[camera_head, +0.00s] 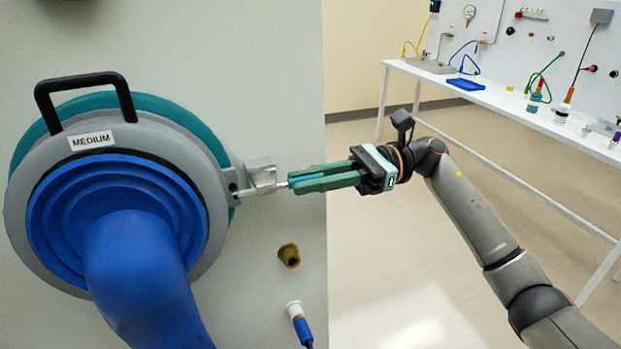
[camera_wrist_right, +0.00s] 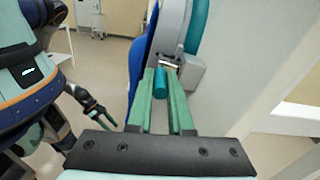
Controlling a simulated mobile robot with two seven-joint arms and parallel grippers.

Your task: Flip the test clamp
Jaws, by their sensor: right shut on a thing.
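The test clamp (camera_head: 262,175) sits at the right edge of the round glove port marked MEDIUM (camera_head: 182,150). It has a grey block and a metal lever pointing right. My right gripper (camera_head: 291,181) is shut on the lever's teal grip, which also shows between the green fingers in the wrist view (camera_wrist_right: 160,82). The fingers hide part of the grip in the head view. My left gripper (camera_wrist_right: 97,112) shows small at the left of the wrist view, away from the clamp; its jaws are too small to judge.
A blue glove sleeve (camera_head: 135,260) hangs from the port, with a black handle (camera_head: 85,82) above. A brass fitting (camera_head: 289,255) and a blue-and-white connector (camera_head: 298,318) are below the clamp. A white bench (camera_head: 490,90) stands far right; floor between is clear.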

